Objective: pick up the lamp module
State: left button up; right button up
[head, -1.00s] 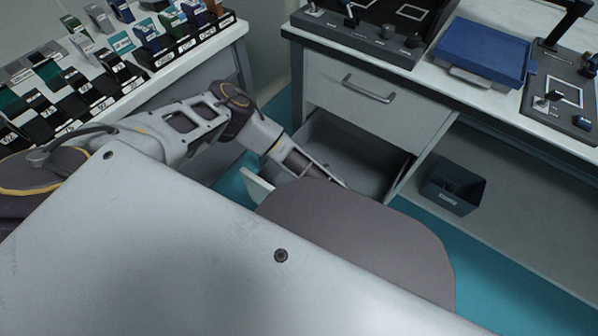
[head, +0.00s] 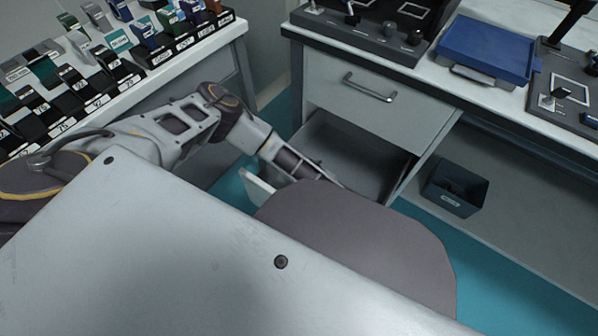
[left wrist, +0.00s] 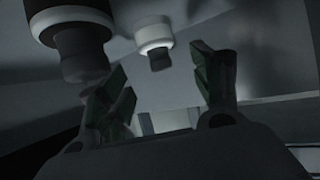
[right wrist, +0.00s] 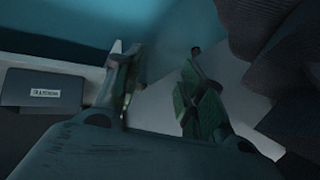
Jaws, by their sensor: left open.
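In the left wrist view, two short cylindrical parts show in dim light. The larger one (left wrist: 70,22), dark with a pale band, is at the upper left; the smaller one (left wrist: 154,34), with a white ring and dark tip, is at the upper middle. I cannot tell which is the lamp module. My left gripper (left wrist: 160,85) is open and empty, with its fingers near these parts. In the head view my left arm reaches down to the open drawer (head: 365,165), and the gripper there is hidden. My right gripper (right wrist: 160,75) is open and empty, away from the drawer parts.
A blue tray (head: 485,52) lies on that bench top. The left table holds several labelled blocks (head: 115,62). My own body hides the lower part of the head view.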

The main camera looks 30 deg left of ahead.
pick_arm(q)
jog(key=shift+b+x, duration=0.75)
jog(key=shift+x, duration=0.55)
jog(key=shift+b+x, duration=0.35)
jog(key=shift+x, duration=0.6)
jog(key=shift+s, duration=0.1)
jog(key=shift+c, duration=0.6)
jog(key=c, duration=1)
jog(key=shift+c, duration=0.2)
jog(key=shift+r, duration=0.1)
